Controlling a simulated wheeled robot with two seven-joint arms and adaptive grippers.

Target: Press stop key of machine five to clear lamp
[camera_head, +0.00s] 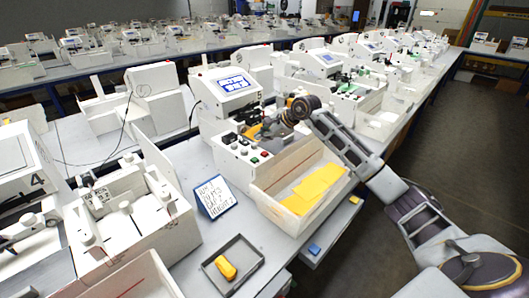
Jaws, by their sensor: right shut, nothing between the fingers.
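A white machine (207,128) with a blue-framed screen (235,84) stands in the middle of the view. I cannot tell whether the fingertips touch a key. I cannot make out a lit lamp. My left gripper is not in view.
A white bin (262,208) with yellow sheets (313,187) stands before the panel, under my right arm. A handwritten sign (216,197) and a grey tray (212,286) with a yellow object (225,267) are in front. More machines stand on both sides.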

